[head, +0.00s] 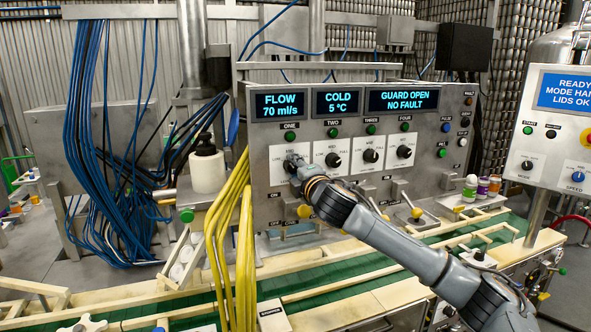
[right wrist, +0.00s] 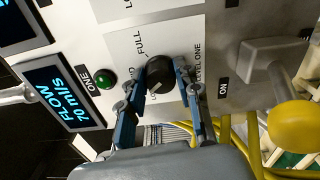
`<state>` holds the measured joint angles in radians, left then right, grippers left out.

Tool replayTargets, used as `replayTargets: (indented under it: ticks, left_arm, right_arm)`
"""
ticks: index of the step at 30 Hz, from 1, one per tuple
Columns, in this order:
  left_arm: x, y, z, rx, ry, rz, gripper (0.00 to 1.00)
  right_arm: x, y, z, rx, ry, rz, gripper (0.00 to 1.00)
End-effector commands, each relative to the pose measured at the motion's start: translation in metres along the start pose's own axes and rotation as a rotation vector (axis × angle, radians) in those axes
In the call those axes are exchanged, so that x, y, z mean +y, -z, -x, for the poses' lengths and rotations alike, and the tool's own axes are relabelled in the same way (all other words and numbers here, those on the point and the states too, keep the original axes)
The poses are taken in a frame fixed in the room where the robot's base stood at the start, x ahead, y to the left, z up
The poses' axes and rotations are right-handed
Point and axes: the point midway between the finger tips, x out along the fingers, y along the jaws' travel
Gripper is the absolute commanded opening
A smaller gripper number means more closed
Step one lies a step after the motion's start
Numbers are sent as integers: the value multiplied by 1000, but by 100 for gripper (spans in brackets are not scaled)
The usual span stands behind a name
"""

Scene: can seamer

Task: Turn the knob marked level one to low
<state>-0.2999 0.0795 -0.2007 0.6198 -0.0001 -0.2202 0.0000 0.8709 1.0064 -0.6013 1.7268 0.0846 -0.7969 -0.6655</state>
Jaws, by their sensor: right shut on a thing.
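The level one knob (right wrist: 159,72) is a round black knob on a white plate (right wrist: 190,40) marked FULL and LEVEL ONE. My right gripper (right wrist: 160,78) has its two blue fingers closed on opposite sides of it. A pale mark shows on the knob's lower edge in the right wrist view; a label there, starting with L, is partly covered by a finger. In the head view my right gripper (head: 293,167) reaches the leftmost knob plate under the green button marked ONE (head: 290,137), and hides most of the knob. My left gripper is in neither view.
Three similar black knobs, such as the second (head: 333,160), stand to the right on the panel. A yellow-balled lever (right wrist: 290,125) sits close beside the gripper. Yellow cables (head: 232,230) hang left of the panel. A green conveyor (head: 330,280) runs in front.

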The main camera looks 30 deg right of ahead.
Motion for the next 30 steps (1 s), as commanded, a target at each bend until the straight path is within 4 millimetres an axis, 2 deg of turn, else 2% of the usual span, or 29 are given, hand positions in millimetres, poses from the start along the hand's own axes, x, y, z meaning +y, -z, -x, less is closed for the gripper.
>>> replayTargets:
  ticks: [6, 15, 30]
  left_arm:
    - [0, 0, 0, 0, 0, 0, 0]
    - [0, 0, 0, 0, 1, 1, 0]
    - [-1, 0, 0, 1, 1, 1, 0]
  right_arm:
    - [1, 0, 0, 1, -1, 181, 1]
    - [0, 0, 0, 1, 0, 351, 1]
    - [0, 1, 0, 1, 1, 423, 1]
